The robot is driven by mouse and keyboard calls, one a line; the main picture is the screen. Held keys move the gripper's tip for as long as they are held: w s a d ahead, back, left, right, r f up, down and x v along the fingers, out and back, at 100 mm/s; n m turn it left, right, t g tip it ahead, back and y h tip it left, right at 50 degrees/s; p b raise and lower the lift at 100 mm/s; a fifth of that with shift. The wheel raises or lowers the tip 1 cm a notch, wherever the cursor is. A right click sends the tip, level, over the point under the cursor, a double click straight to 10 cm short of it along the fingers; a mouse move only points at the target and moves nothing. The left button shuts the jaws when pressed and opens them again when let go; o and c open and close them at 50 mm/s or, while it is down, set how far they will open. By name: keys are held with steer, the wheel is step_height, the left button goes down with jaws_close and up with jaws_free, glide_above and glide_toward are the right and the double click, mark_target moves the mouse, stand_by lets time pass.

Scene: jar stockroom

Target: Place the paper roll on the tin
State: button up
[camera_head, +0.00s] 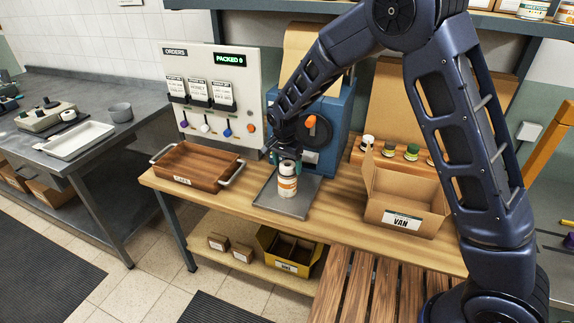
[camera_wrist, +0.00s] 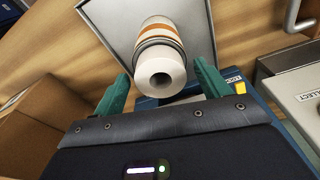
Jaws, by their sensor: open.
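The tin (camera_head: 287,187), white with an orange label band, stands upright on a grey metal tray (camera_head: 292,211) on the wooden bench. The white paper roll (camera_wrist: 161,76) sits on top of the tin (camera_wrist: 160,37), its hollow end facing the wrist camera. In the head view the roll (camera_head: 287,167) shows just under my wrist. My gripper (camera_wrist: 160,85) is open, with one teal finger on each side of the roll. The fingers appear apart from it. In the head view my gripper (camera_head: 288,160) is directly above the tin, partly hiding the roll.
A wooden tray (camera_head: 197,163) with handles stands left of the metal tray. A cardboard box marked VAN (camera_head: 402,219) stands to the right, with several small jars (camera_head: 389,150) behind it. A blue machine (camera_head: 325,130) and an orders panel (camera_head: 212,100) stand close behind.

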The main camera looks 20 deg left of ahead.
mark_target(285, 167)
step_height(285, 167, up, 12)
steer(key=s, duration=0.1)
steer(key=shift+s+a, duration=0.15)
steer(key=shift+s, duration=0.1)
steer(key=shift+f, duration=0.1)
steer(key=w+d+r, duration=0.3)
steer(key=d+r, duration=0.1)
steer(key=d, duration=0.4)
steer(key=w+d+r, duration=0.4)
steer(key=d+r, duration=0.1)
steer(key=d, duration=0.4)
steer(key=s+d+r+n+y, duration=0.1)
steer(key=d+r, duration=0.2)
steer(key=d, duration=0.8)
steer(key=s+d+r, duration=0.1)
steer(key=d+r, duration=0.3)
steer(key=d, duration=0.7)
steer(key=s+d+n+t, duration=0.1)
steer(key=s+d+t, duration=0.2)
steer(key=s+d, duration=1.2)
steer(key=d+f, duration=0.1)
steer(key=d, duration=0.3)
steer(key=shift+s+d+h, duration=0.25)
steer(key=shift+h, duration=0.15)
